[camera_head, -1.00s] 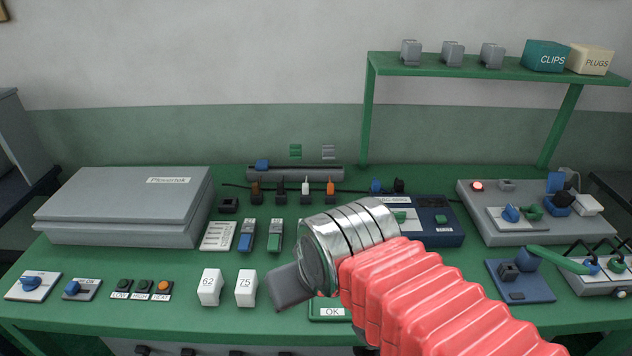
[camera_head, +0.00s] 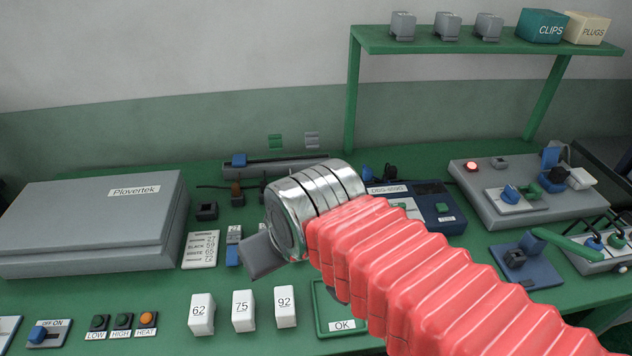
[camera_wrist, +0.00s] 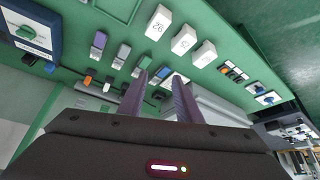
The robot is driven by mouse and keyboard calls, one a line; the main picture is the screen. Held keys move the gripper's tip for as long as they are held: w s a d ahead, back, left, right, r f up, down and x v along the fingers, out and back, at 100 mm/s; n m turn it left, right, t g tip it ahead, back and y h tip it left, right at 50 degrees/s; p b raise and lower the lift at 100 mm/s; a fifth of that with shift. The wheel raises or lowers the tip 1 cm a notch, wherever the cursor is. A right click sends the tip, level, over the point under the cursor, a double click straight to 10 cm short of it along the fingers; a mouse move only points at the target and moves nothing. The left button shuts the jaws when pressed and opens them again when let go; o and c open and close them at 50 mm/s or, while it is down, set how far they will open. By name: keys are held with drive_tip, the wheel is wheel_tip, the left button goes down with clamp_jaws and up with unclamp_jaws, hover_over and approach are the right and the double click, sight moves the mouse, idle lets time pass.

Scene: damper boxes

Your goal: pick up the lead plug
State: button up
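I cannot tell for certain which item is the lead plug. In the head view, a black plug (camera_head: 390,172) lies beside a blue one (camera_head: 367,173) behind the dark blue instrument. In the wrist view, an orange plug (camera_wrist: 88,79) and a white one (camera_wrist: 106,87) show near that rail. My gripper (camera_head: 258,257) is above the bench between the card and the numbered blocks. The wrist view shows its fingers (camera_wrist: 161,76) apart with nothing between them.
A grey Plovertek case (camera_head: 90,220) fills the left. A grey panel (camera_head: 490,215) stands right, below a green shelf (camera_head: 480,42).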

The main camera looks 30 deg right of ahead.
drive_tip(key=shift+o, duration=0.2)
drive_tip(key=shift+o, duration=0.9)
drive_tip(key=shift+w, duration=0.1)
drive_tip(key=shift+w+d+r, duration=0.2)
drive_tip(key=shift+w+r, duration=0.2)
drive_tip(key=w+d+r+m+g, duration=0.1)
drive_tip(key=w+d+r+g, duration=0.1)
drive_tip(key=w+d, duration=0.6)
drive_tip(key=w+d+r+m+g, duration=0.15)
drive_tip(key=w+d, duration=0.25)
drive_tip(key=w, duration=0.8)
drive_tip(key=w+d+f+m, duration=0.1)
drive_tip(key=w+d+f, duration=0.2)
drive_tip(key=d, duration=0.3)
drive_tip(key=w+d+f+g, duration=0.1)
drive_tip(key=w+d+f, duration=0.3)
drive_tip(key=w+d, duration=0.1)
drive_tip(key=w+d+f+m+g, duration=0.1)
drive_tip(key=w+d+f, duration=0.3)
drive_tip(key=d, duration=0.3)
drive_tip(key=shift+w+d+f+m, duration=0.25)
drive_tip(key=shift+w+d+m, duration=0.05)
drive_tip(key=shift+d+m, duration=0.05)
